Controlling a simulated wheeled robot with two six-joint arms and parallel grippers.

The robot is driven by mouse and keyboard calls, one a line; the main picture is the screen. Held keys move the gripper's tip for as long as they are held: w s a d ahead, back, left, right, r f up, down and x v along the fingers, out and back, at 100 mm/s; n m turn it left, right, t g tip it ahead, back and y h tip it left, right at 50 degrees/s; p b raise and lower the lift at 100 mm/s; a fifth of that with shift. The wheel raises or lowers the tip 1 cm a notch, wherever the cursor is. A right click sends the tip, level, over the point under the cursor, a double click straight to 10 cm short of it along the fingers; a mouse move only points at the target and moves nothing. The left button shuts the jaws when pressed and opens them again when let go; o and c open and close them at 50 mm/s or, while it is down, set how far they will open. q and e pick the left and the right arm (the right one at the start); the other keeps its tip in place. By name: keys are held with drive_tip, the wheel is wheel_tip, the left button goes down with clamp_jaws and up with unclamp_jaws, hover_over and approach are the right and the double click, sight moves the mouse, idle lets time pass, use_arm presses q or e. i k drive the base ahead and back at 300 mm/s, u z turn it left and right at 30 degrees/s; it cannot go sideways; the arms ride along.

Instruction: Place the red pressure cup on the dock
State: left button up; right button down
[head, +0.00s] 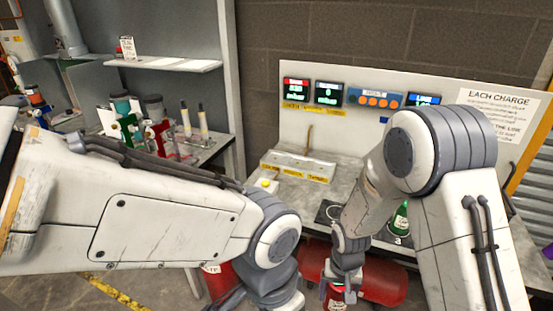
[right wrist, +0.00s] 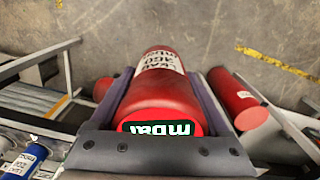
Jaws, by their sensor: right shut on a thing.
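The red pressure cup (right wrist: 165,95) is in my right gripper (right wrist: 168,100), between its two dark fingers in the right wrist view. Its white label and dark "mbar" display face the camera. In the head view my right gripper (head: 347,268) is low in front of the bench, and the cup (head: 336,298) shows beneath it near the bottom edge. On the bench are a dark round spot (head: 328,212) and a green cup (head: 399,220) by a number 3; my right arm hides what is between. My left arm crosses the picture; its fingertips are not clearly visible.
The grey bench (head: 320,190) carries a pale rack with yellow labels (head: 297,165). Displays (head: 328,93) hang on the panel behind. A red tank (head: 385,284) lies below the bench edge. Side shelving (head: 165,62) and several cups and tools stand at the left.

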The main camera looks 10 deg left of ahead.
sight(275, 158)
drive_tip(key=u, duration=0.25)
drive_tip(key=i, duration=1.3)
drive_tip(key=u, duration=0.15)
